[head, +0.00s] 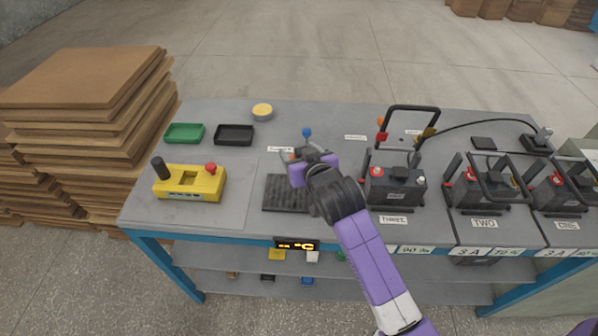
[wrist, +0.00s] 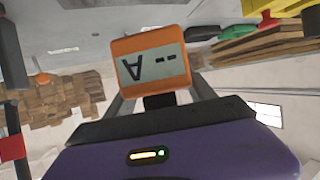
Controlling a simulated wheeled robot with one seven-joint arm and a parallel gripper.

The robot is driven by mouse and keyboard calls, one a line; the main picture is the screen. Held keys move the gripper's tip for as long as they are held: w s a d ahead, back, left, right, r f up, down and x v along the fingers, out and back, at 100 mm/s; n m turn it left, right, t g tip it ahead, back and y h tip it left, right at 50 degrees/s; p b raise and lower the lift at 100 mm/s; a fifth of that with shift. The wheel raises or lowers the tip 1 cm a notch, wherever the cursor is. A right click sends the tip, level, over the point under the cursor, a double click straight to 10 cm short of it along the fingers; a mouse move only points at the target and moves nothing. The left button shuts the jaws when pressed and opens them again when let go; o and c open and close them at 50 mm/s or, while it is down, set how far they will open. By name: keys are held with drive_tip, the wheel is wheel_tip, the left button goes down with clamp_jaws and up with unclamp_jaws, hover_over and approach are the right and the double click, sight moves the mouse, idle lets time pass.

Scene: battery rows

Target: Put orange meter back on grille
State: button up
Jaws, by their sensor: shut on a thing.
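The orange meter (wrist: 152,60) has a grey screen with dark marks, upside down in the wrist view. My gripper (wrist: 158,88) is shut on it, with a grey finger on each side. In the head view my gripper (head: 303,157) is over the back right part of the dark ribbed grille (head: 284,193). My purple wrist and arm cover the grille's right end. In that view the meter is mostly hidden; I cannot tell its exact gap to the grille.
A yellow control box (head: 188,183) stands left of the grille. Battery THREE (head: 392,188) with its black handle stands close on the right. A green tray (head: 184,133), a black tray (head: 233,135) and a yellow round tin (head: 262,111) lie behind. A blue-topped item (head: 307,132) stands behind my gripper.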

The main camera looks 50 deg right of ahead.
drive_tip(key=shift+f, duration=3.7)
drive_tip(key=shift+f, duration=0.15)
drive_tip(key=o, duration=1.7)
drive_tip(key=shift+o, duration=0.2)
